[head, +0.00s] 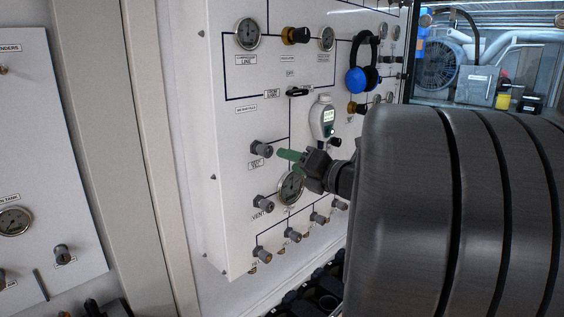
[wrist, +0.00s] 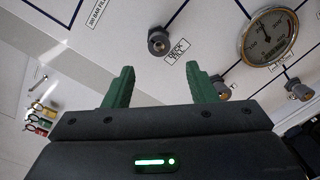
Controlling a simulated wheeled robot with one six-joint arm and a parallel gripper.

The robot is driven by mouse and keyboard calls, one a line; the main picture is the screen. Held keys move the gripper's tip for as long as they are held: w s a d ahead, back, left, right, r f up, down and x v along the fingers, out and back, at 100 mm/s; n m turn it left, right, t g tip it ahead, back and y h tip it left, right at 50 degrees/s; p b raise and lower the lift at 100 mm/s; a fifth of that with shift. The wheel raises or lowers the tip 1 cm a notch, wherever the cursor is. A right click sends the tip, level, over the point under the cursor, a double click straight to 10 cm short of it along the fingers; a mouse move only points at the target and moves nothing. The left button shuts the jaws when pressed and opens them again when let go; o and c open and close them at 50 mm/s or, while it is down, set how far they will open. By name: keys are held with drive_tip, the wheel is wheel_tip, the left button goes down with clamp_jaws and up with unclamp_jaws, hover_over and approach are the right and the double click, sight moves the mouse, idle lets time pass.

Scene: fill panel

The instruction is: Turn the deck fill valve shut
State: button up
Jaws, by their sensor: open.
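The deck fill valve (head: 262,149) is a small grey knob on the white panel (head: 228,190), with its label just below it in the head view. In the wrist view the deck fill valve (wrist: 158,42) stands beyond my fingertips, roughly between them, with the DECK FILL label (wrist: 177,50) beside it. My gripper (head: 288,156) is to the right of the knob in the head view, its green fingers pointing at the panel. In the wrist view my gripper (wrist: 160,78) is open and empty, its two green fingers apart and not touching the knob.
A round gauge (head: 291,187) sits below my gripper, partly hidden by it. The vent knob (head: 265,203) is below the deck fill valve, with several similar knobs lower down. A handheld meter (head: 323,117) and blue ear defenders (head: 356,80) hang on the panel above.

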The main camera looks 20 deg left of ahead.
sight(268, 153)
drive_tip(key=shift+b+v, duration=0.35)
drive_tip(key=shift+v, duration=2.2)
drive_tip(key=p+x, duration=0.3)
drive_tip(key=x, duration=1.1)
drive_tip(key=shift+d, duration=0.1)
